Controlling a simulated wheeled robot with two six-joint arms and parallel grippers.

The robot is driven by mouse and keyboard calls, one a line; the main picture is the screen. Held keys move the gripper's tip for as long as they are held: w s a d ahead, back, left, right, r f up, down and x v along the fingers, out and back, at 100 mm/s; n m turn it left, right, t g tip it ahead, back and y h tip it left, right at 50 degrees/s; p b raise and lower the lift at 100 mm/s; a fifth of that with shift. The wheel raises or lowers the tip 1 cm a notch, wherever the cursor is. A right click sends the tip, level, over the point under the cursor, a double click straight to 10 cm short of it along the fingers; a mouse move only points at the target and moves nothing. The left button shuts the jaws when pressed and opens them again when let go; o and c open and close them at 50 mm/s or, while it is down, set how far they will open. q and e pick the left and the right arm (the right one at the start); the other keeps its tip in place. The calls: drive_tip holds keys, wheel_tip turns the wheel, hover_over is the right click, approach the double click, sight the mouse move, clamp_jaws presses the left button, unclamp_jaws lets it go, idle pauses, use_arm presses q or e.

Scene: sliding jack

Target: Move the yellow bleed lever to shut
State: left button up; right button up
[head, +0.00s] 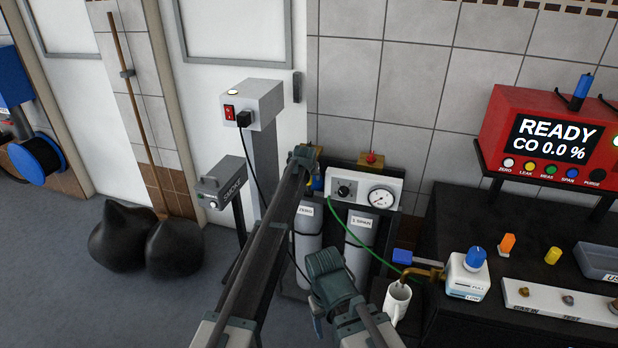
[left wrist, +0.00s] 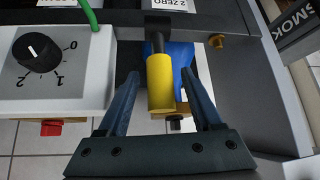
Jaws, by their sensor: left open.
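The yellow bleed lever (left wrist: 160,84) is a short yellow cylinder on a dark stem, in the middle of the left wrist view. My left gripper (left wrist: 160,76) is open, with one finger on each side of the lever and a gap on both sides. In the head view my left gripper (head: 306,156) is at the gas bottle stand and mostly covers the lever. A blue part (left wrist: 183,62) sits behind the lever. My right gripper (head: 318,318) is low in the head view, over the floor; its fingers are too hidden to judge.
A panel (left wrist: 92,85) with a black dial (left wrist: 37,52) is close beside the left gripper. Gas bottles (head: 358,240) stand below. A grey smoke unit (head: 222,184) is left of the stand.

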use_arm(q)
drive_tip(key=shift+s+r, duration=0.1)
use_arm(e)
drive_tip(key=shift+r, duration=0.1)
use_arm(q)
drive_tip(key=p+v, duration=1)
drive_tip(key=v, duration=0.3)
drive_tip(key=shift+r+p, duration=0.3)
use_arm(e)
wheel_tip(320, 180, up, 10)
drive_tip(key=shift+r, duration=0.2)
use_arm(q)
drive_tip(key=shift+s, duration=0.15)
drive_tip(key=s+a+f+g, duration=0.2)
drive_tip(key=s+a, duration=0.4)
drive_tip(key=s, duration=0.8)
drive_tip(key=s+a+f+n+g+y, duration=0.1)
drive_tip(key=s+a+g, duration=0.3)
drive_tip(key=s, duration=1)
drive_tip(key=s+a+f+g, duration=0.15)
drive_tip(key=s+a, duration=0.55)
drive_tip(key=s, duration=0.7)
drive_tip(key=s+d+m+y, duration=0.1)
drive_tip(key=s+d+m, duration=0.2)
drive_tip(key=d, duration=0.7)
drive_tip(key=shift+s+d+f+g, duration=0.25)
drive_tip(key=shift+s+d+g, duration=0.1)
drive_tip(key=shift+s, duration=0.8)
use_arm(e)
drive_tip(key=shift+o, duration=0.2)
